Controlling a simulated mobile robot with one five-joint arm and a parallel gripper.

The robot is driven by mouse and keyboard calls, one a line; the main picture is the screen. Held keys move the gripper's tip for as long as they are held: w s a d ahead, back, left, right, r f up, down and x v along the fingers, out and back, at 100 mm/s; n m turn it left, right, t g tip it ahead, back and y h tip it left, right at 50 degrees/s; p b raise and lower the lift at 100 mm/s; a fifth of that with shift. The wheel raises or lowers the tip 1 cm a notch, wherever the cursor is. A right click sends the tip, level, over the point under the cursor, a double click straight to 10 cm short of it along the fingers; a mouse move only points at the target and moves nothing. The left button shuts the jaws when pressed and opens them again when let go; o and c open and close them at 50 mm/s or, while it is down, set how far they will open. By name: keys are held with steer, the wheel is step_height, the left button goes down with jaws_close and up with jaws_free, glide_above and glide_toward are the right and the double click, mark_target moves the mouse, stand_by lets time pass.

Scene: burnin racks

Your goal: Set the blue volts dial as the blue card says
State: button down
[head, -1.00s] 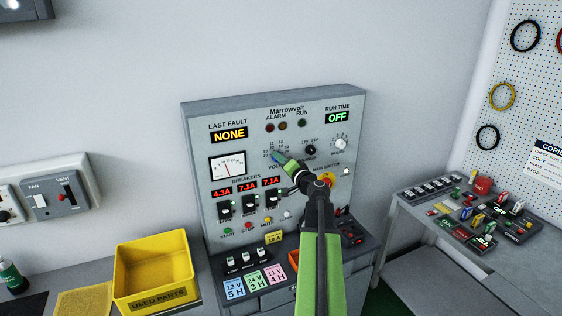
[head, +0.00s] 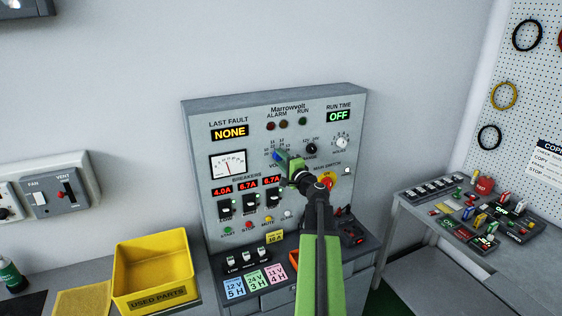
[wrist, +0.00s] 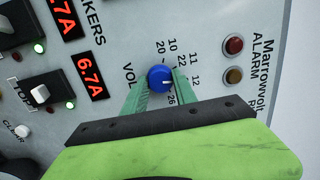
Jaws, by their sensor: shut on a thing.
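The blue volts dial (wrist: 160,79) is on the front of the grey Marrowvolt panel (head: 190,130). In the wrist view its white pointer mark faces right in the picture, toward the 12 to 26 side of the printed numbers. My gripper (wrist: 157,83) is shut on the dial, one green finger on each side. In the head view my gripper (head: 281,157) reaches the dial and partly hides it and the VOLTS label. The blue card (head: 234,287) lies on the ledge below the panel and reads 12 V, 5 H.
A green card (head: 255,281) and a pink card (head: 276,274) lie beside the blue card. A yellow used-parts bin (head: 155,270) stands to the left.

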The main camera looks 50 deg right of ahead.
steer(key=shift+m, duration=1.2)
steer(key=c, duration=1)
jaws_free()
steer(key=shift+s, duration=0.1)
